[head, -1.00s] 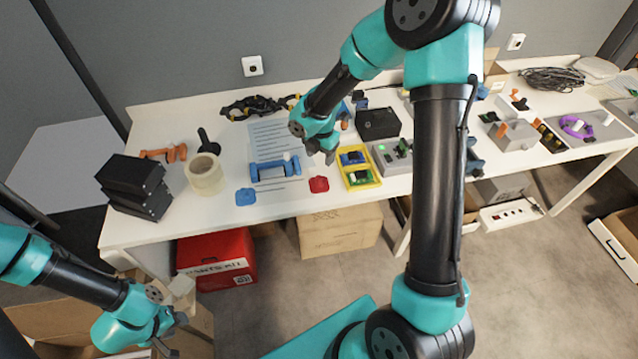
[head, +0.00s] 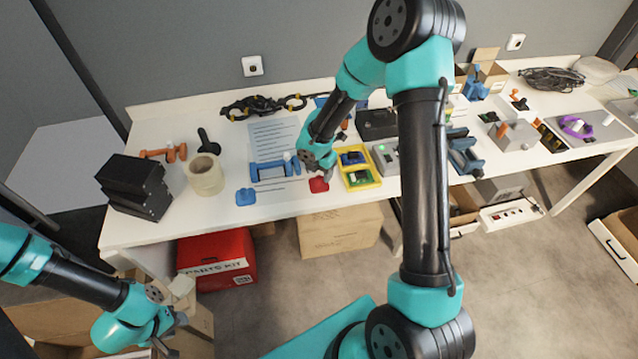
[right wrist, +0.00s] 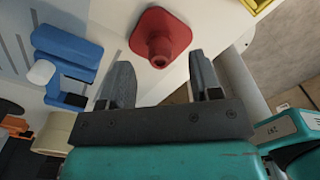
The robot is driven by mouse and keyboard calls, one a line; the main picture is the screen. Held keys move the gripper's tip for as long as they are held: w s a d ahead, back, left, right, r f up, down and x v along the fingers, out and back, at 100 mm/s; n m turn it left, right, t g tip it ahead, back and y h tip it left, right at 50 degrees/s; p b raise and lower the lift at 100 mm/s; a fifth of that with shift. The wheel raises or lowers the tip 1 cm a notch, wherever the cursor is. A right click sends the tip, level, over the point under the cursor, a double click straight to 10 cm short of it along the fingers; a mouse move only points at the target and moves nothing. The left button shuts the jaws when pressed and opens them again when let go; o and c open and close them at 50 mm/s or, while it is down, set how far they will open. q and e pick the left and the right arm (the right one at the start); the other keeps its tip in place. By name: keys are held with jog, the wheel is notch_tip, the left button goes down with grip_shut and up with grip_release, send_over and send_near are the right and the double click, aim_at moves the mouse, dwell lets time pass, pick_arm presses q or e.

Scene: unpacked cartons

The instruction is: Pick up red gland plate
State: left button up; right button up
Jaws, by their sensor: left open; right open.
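The red gland plate (head: 318,185) lies flat on the white table near its front edge. In the right wrist view the red gland plate (right wrist: 160,38) is a rounded plate with a raised round boss, just beyond my right fingertips. My right gripper (right wrist: 160,75) is open and empty, with the plate ahead of the gap between its fingers. In the head view my right gripper (head: 322,170) is over the plate and hides part of it. My left gripper (head: 172,335) is open and empty, low at the left, away from the table.
A blue plate (head: 245,196) and a blue fixture (head: 273,170) lie left of the red plate. A yellow tray (head: 359,185) stands close on its right. A tape roll (head: 205,176) and black boxes (head: 136,187) are further left. The table's front edge is close.

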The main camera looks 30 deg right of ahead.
aim_at(319, 177)
jog(key=shift+f, duration=1.65)
jog(key=shift+c, duration=0.3)
jog(key=c, duration=1)
jog(key=shift+r, duration=0.2)
